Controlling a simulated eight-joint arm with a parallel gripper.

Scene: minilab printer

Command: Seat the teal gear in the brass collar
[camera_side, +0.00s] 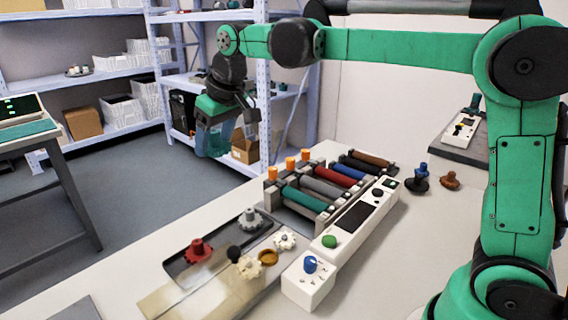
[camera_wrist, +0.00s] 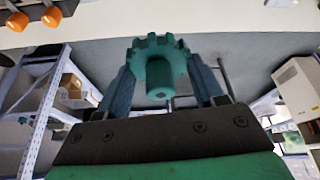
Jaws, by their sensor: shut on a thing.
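The teal gear (camera_wrist: 160,62) is held between the two blue-grey fingers of my gripper (camera_wrist: 163,80) in the wrist view. Its toothed rim and a round stub are visible. In the side view my gripper (camera_side: 213,142) hangs in the air behind the printer, beyond the table's far edge. The gear cannot be clearly told from the fingers there. The brass collar (camera_side: 268,258) is a small gold-brown ring on the table near the front of the printer, well apart from my gripper. A white gear (camera_side: 285,240) and a cream gear (camera_side: 249,267) lie beside it.
The printer's colored rollers (camera_side: 304,200) and orange caps (camera_side: 290,163) stand between my gripper and the collar. A dark tray (camera_side: 180,268) holds a red gear (camera_side: 199,251) and a grey gear (camera_side: 250,220). A white control panel (camera_side: 355,215) lies to the right. Shelves (camera_side: 265,100) stand behind.

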